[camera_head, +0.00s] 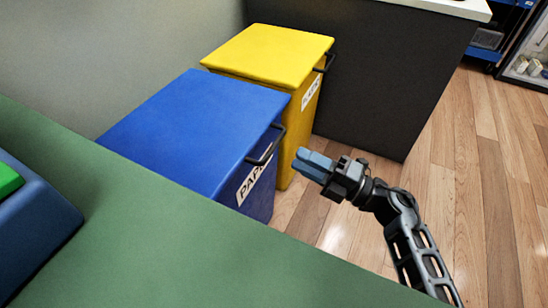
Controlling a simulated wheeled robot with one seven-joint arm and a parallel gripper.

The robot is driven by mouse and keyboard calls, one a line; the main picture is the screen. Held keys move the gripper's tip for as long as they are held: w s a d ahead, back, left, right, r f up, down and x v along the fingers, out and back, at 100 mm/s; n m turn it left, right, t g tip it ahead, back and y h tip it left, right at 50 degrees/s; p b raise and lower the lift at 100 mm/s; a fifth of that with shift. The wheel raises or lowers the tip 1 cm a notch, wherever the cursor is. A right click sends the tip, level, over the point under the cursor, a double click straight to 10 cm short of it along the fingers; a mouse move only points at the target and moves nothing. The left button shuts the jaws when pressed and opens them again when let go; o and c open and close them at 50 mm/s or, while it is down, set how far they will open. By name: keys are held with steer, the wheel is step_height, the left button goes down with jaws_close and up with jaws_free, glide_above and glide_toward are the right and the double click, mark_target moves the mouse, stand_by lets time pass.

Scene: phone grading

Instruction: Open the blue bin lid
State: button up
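The blue bin (205,125) stands beyond the green surface, with its flat lid closed. A dark bar handle (268,150) sits at the lid's right edge, above a white label whose visible letters read "PAP" (250,180). The lower part of the bin is hidden by the green surface. My gripper (299,163) is to the right of the handle and apart from it, pointing left towards the bin. Its two blue-grey fingers lie close together, with nothing seen between them.
A yellow bin (270,52) with its own handle (327,62) stands behind the blue one. A dark counter side (385,75) is behind it. The green surface (200,250) fills the front, with a blue object (35,235) at left. Wooden floor (445,165) is open at right.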

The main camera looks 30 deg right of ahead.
mark_target(274, 144)
steer(key=b+x, duration=0.1)
steer(key=x, duration=0.7)
steer(key=shift+w+f, duration=0.1)
steer(key=shift+f, duration=0.1)
jaws_close()
stand_by(0.4)
